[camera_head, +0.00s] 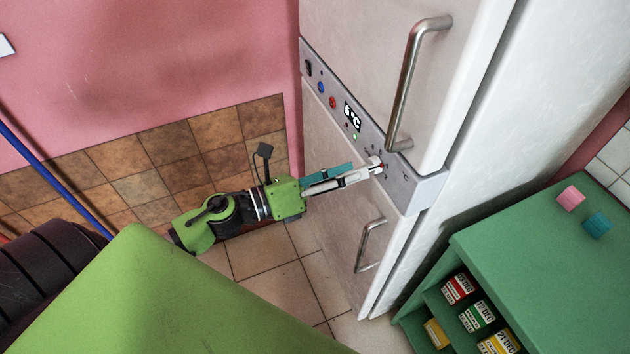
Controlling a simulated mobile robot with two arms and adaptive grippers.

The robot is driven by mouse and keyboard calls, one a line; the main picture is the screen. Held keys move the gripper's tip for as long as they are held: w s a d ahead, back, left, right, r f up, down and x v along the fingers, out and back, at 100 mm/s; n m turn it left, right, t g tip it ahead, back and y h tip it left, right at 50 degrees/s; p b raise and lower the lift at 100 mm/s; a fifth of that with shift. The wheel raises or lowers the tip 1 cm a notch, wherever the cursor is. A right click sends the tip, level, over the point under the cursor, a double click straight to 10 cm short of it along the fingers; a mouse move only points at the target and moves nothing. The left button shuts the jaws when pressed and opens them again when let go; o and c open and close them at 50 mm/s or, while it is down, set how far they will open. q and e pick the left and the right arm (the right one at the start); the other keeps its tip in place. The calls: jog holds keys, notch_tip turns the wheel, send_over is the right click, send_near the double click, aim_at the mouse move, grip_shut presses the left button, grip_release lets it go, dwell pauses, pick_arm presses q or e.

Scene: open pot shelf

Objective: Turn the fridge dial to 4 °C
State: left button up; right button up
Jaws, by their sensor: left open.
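The white fridge (440,95) stands in the middle with a grey control panel (403,180) across its front. The panel's lit display (352,116) seems to read 8 °C, though the digit is small and slanted. My left gripper (371,167) reaches in from the left to the panel, its fingertips at the dial. The jaws are open around or just in front of the dial; contact cannot be told. The dial is mostly hidden by the fingers, and its pointer cannot be read. My right gripper is not in view.
A steel upper handle (414,75) rises just above the dial, and a lower handle (368,245) sits below the gripper. A green shelf unit (530,240) with boxes and two small blocks stands at right. Tiled floor (270,285) is clear below.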

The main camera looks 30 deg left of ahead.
pick_arm(q)
jog(key=v, duration=0.9)
jog(key=w+a+f+n+y, duration=0.1)
jog(key=a+f+n+y, duration=0.2)
jog(key=a+f+n, duration=0.45)
jog(key=w+a+f+n+y, duration=0.2)
jog(key=f+n+y, duration=0.25)
jog(key=f, duration=0.55)
jog(key=s+a+f+n+g+y, duration=0.1)
jog(key=s+f+n, duration=0.25)
jog(key=f, duration=0.55)
jog(key=s+a+f+n+g+y, duration=0.1)
jog(key=s+a+f+n+y, duration=0.15)
jog(key=f+n, duration=0.45)
jog(key=s+d+f+n+g, duration=0.2)
jog(key=s+f+g, duration=0.1)
jog(key=s+f, duration=0.4)
jog(key=s+d+f+n+g, duration=0.25)
jog(key=s+f, duration=0.25)
jog(key=f, duration=0.5)
jog(key=s+d+f+n+g, duration=0.2)
jog(key=s+d+f+n, duration=0.1)
jog(key=s, duration=0.6)
jog(key=s+d+f+n+g, duration=0.3)
jog(key=s+f, duration=0.3)
jog(key=s, duration=0.3)
jog(key=shift+s+d+f+g, duration=0.2)
jog(key=shift+d+f+g, duration=0.15)
jog(key=shift+d, duration=0.5)
jog(key=shift+r, duration=0.1)
